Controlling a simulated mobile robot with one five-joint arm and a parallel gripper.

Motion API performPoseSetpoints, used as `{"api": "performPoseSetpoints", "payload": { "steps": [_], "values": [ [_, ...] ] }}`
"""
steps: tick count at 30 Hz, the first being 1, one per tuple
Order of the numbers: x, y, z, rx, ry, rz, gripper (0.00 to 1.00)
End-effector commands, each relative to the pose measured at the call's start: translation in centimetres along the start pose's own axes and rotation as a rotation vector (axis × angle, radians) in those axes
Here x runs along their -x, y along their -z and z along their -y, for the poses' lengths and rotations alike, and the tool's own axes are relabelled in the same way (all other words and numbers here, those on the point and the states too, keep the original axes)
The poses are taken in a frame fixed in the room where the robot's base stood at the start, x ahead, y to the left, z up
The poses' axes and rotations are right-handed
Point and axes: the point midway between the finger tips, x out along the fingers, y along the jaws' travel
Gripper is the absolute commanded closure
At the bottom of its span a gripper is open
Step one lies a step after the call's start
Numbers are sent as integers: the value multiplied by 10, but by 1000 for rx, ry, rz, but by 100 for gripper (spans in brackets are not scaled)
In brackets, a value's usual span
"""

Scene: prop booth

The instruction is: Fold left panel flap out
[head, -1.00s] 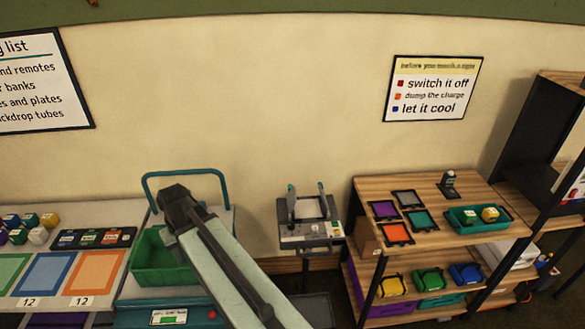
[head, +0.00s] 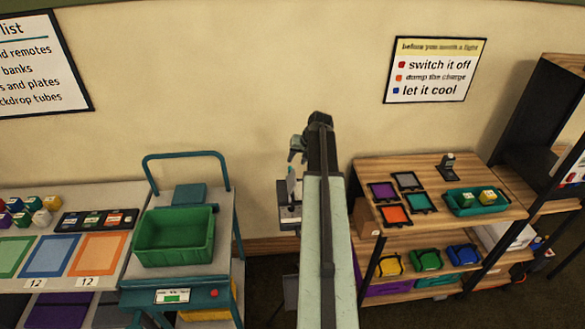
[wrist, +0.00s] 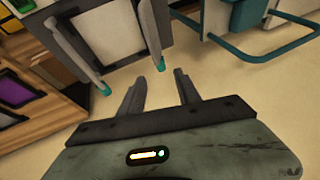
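The panel stand (head: 289,214) is between the cart and the shelf, mostly hidden behind my arm in the head view. Its left flap (head: 291,184) stands up there, just below my gripper (head: 295,156). The wrist view is turned around, so this flap (wrist: 150,32) is the right-hand one there. Its teal tip lies just beyond the gap between the fingertips of my gripper (wrist: 160,78), apart from them as far as I can tell. The other flap (wrist: 78,52) is to the left in the wrist view, also raised with a teal tip. My gripper is open and empty.
A cart (head: 222,240) with a teal handle and a green bin (head: 173,238) stands left of the panel stand. A wooden shelf (head: 440,230) with coloured plates and bins is close on the right. The wall (head: 250,80) is behind.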

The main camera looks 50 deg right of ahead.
Motion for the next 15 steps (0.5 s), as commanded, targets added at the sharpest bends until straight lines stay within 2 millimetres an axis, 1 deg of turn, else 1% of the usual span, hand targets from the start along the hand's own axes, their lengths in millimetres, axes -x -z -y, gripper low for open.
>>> {"api": "performPoseSetpoints", "payload": {
  "steps": [1,5,10,12,15],
  "values": [
    [-8,-1,-1,1,0,0,61],
    [-30,-2,-2,1,0,1,61],
    [-63,-3,-2,3,0,1,61],
    [-72,-2,-1,2,-1,1,61],
    [-77,-1,0,1,-1,1,61]
  ]
}}
